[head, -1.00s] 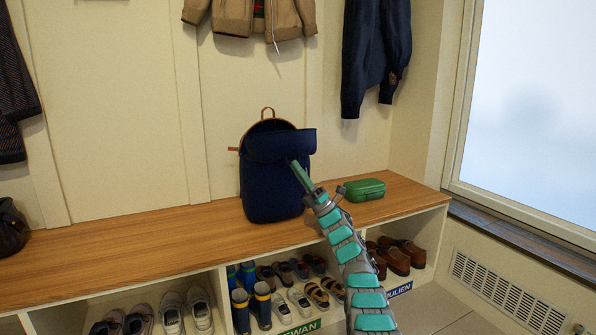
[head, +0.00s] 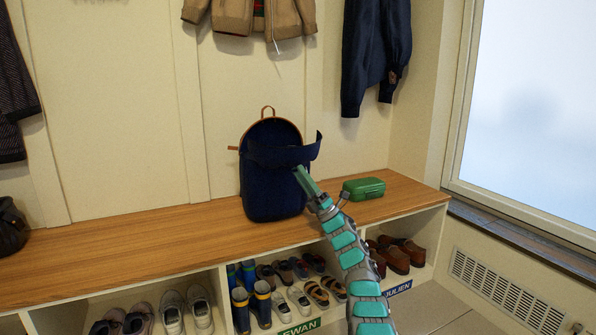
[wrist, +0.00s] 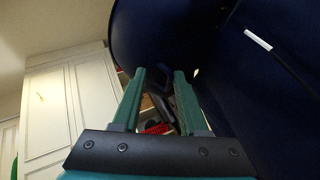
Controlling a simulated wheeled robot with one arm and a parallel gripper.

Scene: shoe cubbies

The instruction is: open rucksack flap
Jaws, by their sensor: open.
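The navy rucksack (head: 268,192) stands upright on the wooden bench, with a tan top loop and tan rim. Its flap (head: 290,154) is partly lifted and curls out at the front right, and the dark upper part behind it shows. My gripper (head: 299,171) is at the front right of the rucksack, just under the flap's edge. In the wrist view my gripper (wrist: 160,72) has its two green fingers apart, with dark blue fabric (wrist: 165,30) above and to the right. I cannot tell whether a finger touches the fabric.
Shoes and boots fill the cubbies below. A tan jacket and a dark garment (head: 374,55) hang above.

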